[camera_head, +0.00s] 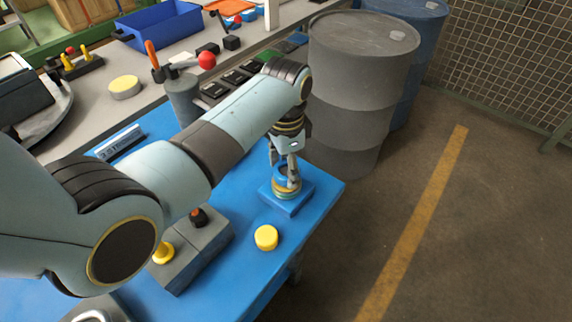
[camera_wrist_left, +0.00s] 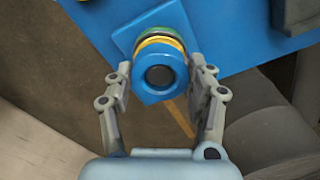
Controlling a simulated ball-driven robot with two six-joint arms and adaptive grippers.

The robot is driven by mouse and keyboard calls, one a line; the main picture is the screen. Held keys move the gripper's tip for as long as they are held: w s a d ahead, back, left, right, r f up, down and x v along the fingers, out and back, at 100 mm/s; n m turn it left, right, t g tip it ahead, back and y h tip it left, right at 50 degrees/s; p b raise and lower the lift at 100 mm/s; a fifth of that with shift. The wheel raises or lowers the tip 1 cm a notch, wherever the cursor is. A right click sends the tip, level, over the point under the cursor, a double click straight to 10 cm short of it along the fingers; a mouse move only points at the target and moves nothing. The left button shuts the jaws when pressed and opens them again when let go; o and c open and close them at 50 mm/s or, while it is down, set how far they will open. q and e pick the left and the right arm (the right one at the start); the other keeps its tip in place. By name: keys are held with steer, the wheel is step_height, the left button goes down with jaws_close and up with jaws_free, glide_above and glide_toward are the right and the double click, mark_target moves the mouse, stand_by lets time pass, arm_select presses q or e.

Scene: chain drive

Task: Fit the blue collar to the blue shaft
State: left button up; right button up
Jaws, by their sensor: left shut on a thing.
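My left gripper (camera_head: 287,178) points down over the blue square base (camera_head: 299,205) near the right edge of the blue table. It is shut on the blue collar (camera_wrist_left: 160,72), a thick ring with a dark bore, with one finger on each side. In the head view the collar (camera_head: 281,171) is partly hidden by the fingers. Right under it is a yellow ring (camera_wrist_left: 158,40) with green behind it, on the base. The collar looks roughly in line with this stack; whether it touches cannot be told. No blue shaft can be made out inside the bore.
A yellow disc (camera_head: 266,238) lies on the blue table (camera_head: 245,268) in front of the base. A grey block (camera_head: 193,255) with a yellow knob and a dark, orange-topped knob stands to the left. A grey drum (camera_head: 358,95) stands close behind the table corner.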

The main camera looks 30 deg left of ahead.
arm_select(q)
steer(key=shift+f+b, duration=0.5)
steer(key=shift+f, duration=0.45)
steer(key=o, duration=1.6)
step_height(320, 180, up, 12)
steer(key=shift+r, duration=0.1)
